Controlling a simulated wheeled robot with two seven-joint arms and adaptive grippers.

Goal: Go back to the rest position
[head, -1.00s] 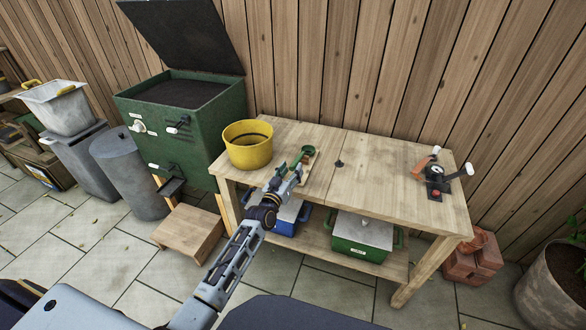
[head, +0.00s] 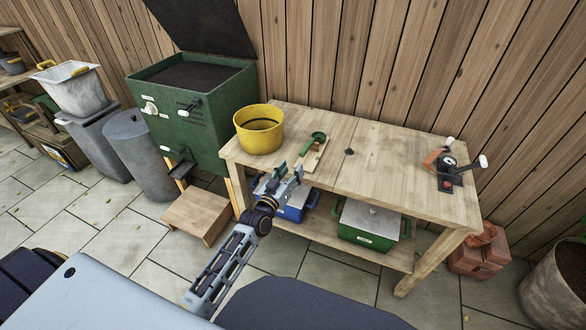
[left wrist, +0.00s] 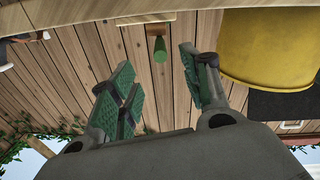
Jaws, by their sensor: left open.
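My left gripper (head: 287,180) is open and empty, in front of the near left edge of the wooden workbench (head: 390,183). In the left wrist view its two green-padded fingers (left wrist: 165,88) stand apart with nothing between them. A green-handled scoop or similar tool (head: 316,143) lies on a small wooden board on the bench, beyond the gripper and apart from it. Its green end also shows in the left wrist view (left wrist: 160,52). My right gripper is not in view.
A yellow bucket (head: 259,130) stands on the bench's left end. A device with a black base (head: 447,178) sits at the right end. A green bin (head: 197,117) with raised lid and a low wooden step (head: 197,214) stand left. A green crate (head: 369,226) is on the lower shelf.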

